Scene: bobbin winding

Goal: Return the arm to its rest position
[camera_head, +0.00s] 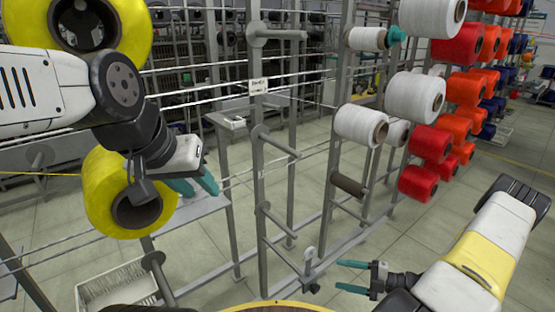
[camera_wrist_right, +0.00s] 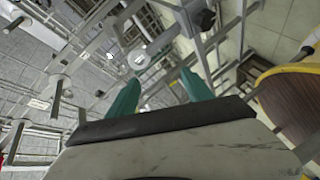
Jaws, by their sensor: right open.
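My right gripper (camera_head: 352,277) is at the lower right in the head view, with its teal fingers apart and nothing between them. Its fingers also show in the right wrist view (camera_wrist_right: 168,92), spread and empty, with the rack's posts beyond. My left gripper (camera_head: 200,183) hangs at the left in front of a yellow bobbin (camera_head: 100,190). Its teal fingers point right and down; I cannot tell how far apart they are. My right arm (camera_head: 490,240) reaches in from the right edge, bent, above the floor.
A grey rack (camera_head: 262,150) with empty pegs stands in the middle. White bobbins (camera_head: 355,124) and a brown tube (camera_head: 348,185) sit on its right side; red bobbins (camera_head: 418,183) are beyond. A white crate (camera_head: 120,285) is at lower left. Floor (camera_head: 420,235) is clear around my right arm.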

